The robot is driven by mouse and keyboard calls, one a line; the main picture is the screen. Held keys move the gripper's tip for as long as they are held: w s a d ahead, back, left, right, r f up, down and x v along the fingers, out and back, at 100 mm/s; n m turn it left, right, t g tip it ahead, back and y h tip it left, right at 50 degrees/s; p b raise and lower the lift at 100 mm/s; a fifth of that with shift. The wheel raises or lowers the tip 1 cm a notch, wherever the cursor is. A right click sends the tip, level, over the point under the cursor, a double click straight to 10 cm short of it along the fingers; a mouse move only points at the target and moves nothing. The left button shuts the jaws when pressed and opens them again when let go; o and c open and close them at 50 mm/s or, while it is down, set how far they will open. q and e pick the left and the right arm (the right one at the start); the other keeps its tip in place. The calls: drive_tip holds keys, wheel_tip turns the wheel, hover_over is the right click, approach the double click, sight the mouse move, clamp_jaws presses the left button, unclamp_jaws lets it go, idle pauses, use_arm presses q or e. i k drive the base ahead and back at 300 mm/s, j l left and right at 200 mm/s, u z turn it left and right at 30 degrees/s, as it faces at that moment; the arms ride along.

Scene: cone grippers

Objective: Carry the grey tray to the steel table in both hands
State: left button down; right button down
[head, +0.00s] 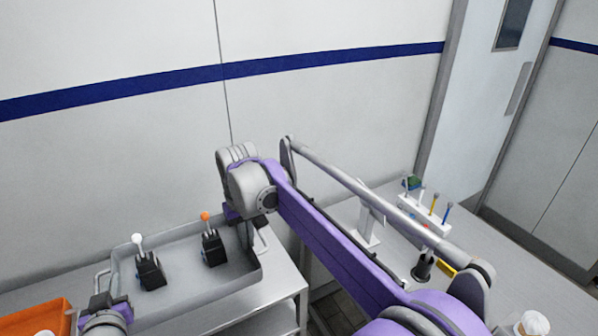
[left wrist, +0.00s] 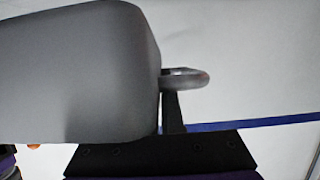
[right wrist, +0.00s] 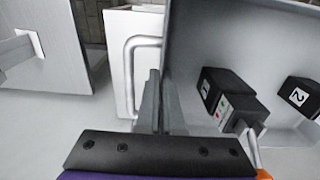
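The grey tray (head: 205,293) stands at lower left in the head view, on a light table. It holds two black lever boxes, one with a white knob (head: 150,270) and one with an orange knob (head: 211,246). My left gripper (head: 103,300) is at the tray's left end, near the left handle (left wrist: 190,78); a finger reaches up to that handle beside the tray wall (left wrist: 80,70). My right gripper (head: 245,235) points down at the right end. Its fingers (right wrist: 155,95) lie close to the wall, beside the right handle (right wrist: 130,75). Whether either grips is unclear.
An orange bin (head: 35,318) is left of the tray. At the right, another table (head: 545,290) carries a white rack (head: 425,215) with coloured sticks. My right arm crosses the view between. A wall (head: 110,170) stands close behind the tray.

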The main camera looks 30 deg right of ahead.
sight(552, 315)
drive_tip(key=k+j, duration=0.1)
drive_tip(key=k, duration=0.55)
drive_tip(key=k+j, duration=0.1)
drive_tip(key=k, duration=0.6)
drive_tip(key=k+l, duration=0.1)
drive_tip(key=k, duration=0.45)
drive_tip(key=k+l, duration=0.7)
drive_tip(key=l, duration=0.15)
drive_tip(key=k+l, duration=0.1)
drive_tip(key=l, duration=0.45)
drive_tip(key=k+l, duration=0.1)
drive_tip(key=l, duration=0.5)
